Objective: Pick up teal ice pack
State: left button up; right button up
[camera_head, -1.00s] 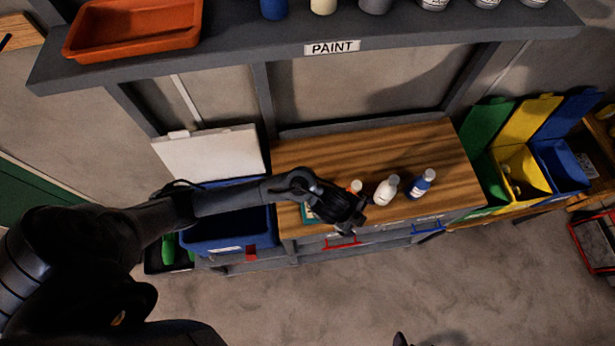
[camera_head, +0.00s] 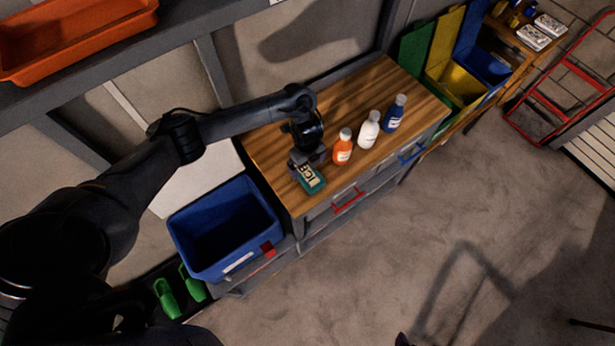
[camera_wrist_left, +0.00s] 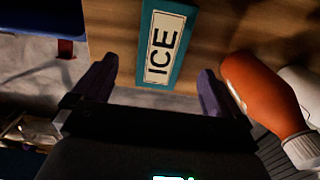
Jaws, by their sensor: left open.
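The teal ice pack (camera_head: 311,180) lies on the wooden worktop near its front left corner, with a pale label reading ICE. In the left wrist view the ice pack (camera_wrist_left: 181,72) lies between and just ahead of my two fingertips, with space on both sides. My left gripper (camera_head: 306,163) is open and empty, directly over the far end of the pack. It also shows in the left wrist view (camera_wrist_left: 158,85). My right gripper is not in view.
An orange bottle (camera_head: 343,148) stands close right of the gripper, then a white bottle (camera_head: 369,130) and a blue bottle (camera_head: 395,114). A blue bin (camera_head: 222,222) stands left of the worktop (camera_head: 352,92). A shelf is above.

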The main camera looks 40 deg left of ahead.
aim_at(307, 173)
pick_arm(q)
jog(key=shift+w+a+f+b, duration=0.1)
jog(key=shift+f+b, duration=0.3)
jog(key=shift+f, duration=3)
jog(key=shift+c, duration=0.2)
jog(key=shift+r, duration=0.1)
jog(key=c, duration=1.3)
